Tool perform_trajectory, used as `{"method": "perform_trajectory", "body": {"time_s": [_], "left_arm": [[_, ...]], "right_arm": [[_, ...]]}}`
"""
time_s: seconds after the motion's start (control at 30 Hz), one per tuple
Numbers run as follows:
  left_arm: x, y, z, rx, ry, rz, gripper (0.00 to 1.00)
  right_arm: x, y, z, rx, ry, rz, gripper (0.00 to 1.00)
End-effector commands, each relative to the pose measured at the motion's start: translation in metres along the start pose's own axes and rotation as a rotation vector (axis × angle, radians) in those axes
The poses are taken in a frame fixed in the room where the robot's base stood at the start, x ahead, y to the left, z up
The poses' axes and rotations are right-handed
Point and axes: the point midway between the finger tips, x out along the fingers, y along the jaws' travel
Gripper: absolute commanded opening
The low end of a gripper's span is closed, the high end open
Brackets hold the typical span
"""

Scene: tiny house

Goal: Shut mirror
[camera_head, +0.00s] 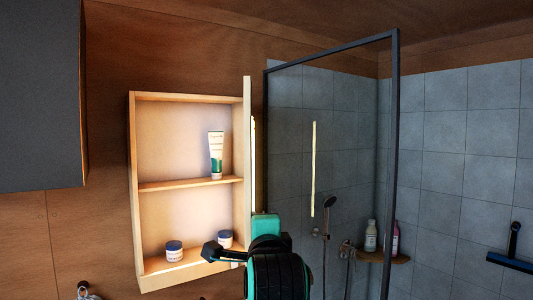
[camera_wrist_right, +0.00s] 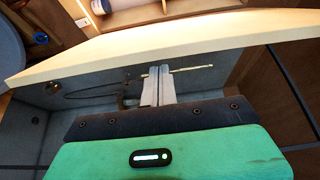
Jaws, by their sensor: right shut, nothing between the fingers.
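The mirror (camera_head: 247,150) is the door of a wooden wall cabinet (camera_head: 133,190). It stands open, swung out on the cabinet's right side, and shows almost edge-on in the head view. In the right wrist view, the mirror's pale wooden edge (camera_wrist_right: 190,42) crosses the picture, with its grey reflecting face below. My right gripper (camera_wrist_right: 158,86) is shut and empty, its fingers pointing at that face; I cannot tell whether they touch it. In the head view its teal body is just right of the mirror's lower part, with the fingertips hidden. My left gripper is not in view.
The cabinet holds a tube (camera_head: 216,155) on its shelf and two jars, one at left (camera_head: 174,251) and one at right (camera_head: 225,239), on its bottom. A framed glass shower panel (camera_head: 395,150) stands to the right. A dark cabinet (camera_head: 40,100) hangs at left.

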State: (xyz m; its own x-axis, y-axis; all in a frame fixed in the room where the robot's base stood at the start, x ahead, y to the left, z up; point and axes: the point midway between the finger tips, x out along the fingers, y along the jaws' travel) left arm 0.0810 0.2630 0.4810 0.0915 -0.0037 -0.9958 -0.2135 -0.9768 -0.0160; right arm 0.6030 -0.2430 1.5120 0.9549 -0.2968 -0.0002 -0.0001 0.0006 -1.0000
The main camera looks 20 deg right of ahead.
Motion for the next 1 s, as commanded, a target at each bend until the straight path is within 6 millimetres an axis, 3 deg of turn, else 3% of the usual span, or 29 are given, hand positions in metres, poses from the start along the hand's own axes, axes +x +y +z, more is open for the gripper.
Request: {"method": "perform_trajectory", "body": {"time_s": [1.0], "left_arm": [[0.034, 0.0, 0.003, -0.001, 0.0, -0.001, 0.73]], "right_arm": [[0.0, -0.141, 0.0, 0.001, 0.0, -0.001, 0.0]]}}
